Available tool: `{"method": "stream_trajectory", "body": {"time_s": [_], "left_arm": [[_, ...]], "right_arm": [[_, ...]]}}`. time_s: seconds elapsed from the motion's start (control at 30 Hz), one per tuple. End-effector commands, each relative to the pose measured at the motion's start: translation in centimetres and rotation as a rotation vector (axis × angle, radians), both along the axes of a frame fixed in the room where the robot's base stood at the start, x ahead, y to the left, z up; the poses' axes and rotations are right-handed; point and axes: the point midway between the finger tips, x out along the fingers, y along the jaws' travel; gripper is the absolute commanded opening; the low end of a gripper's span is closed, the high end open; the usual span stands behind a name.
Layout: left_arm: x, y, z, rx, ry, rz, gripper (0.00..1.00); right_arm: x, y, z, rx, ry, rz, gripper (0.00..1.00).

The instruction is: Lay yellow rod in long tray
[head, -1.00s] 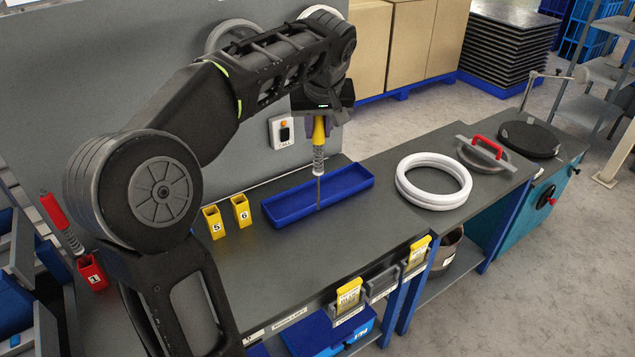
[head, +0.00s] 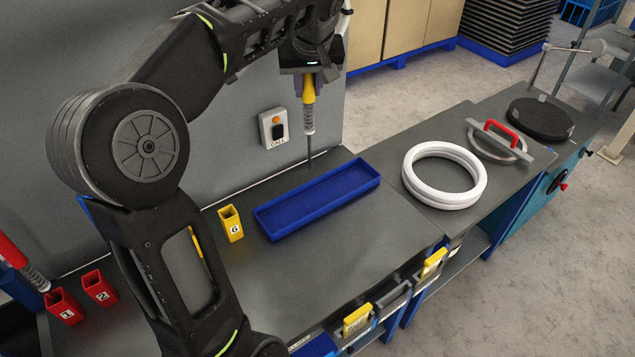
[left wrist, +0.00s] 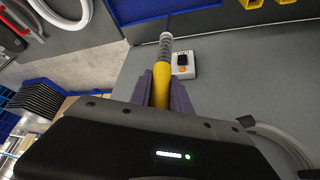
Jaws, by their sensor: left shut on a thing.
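The yellow rod (head: 309,117) has a yellow handle, a grey spring section and a thin dark tip. My left gripper (head: 309,80) is shut on its handle and holds it upright, tip down. In the head view the tip shows just behind the back rim of the long blue tray (head: 326,210), apparently above table height. The tray lies empty on the grey bench. In the left wrist view the rod (left wrist: 162,75) sticks out between the purple fingers (left wrist: 160,88), and a blue edge of the tray (left wrist: 172,15) shows at the top. My right gripper is out of view.
A yellow holder marked 6 (head: 231,223) stands left of the tray. Red holders 1 (head: 64,307) and 2 (head: 99,289) stand at far left. A white call box (head: 273,128) is on the back panel. White rings (head: 445,195) lie right of the tray, with bare bench between.

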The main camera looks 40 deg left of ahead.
Motion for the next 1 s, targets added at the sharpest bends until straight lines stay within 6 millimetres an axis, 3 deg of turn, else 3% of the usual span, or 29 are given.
{"method": "stream_trajectory", "body": {"time_s": [0.33,0.73,1.0], "left_arm": [[-0.1,0.0,-5.3,0.000,0.004,0.000,0.00],[0.0,0.0,-6.2,0.000,0.001,0.001,0.00],[-0.1,0.0,-9.4,0.001,0.004,0.000,0.00]], "right_arm": [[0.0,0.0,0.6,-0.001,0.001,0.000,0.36],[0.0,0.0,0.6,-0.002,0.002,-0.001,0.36],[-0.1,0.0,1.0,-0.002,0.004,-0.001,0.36]]}}
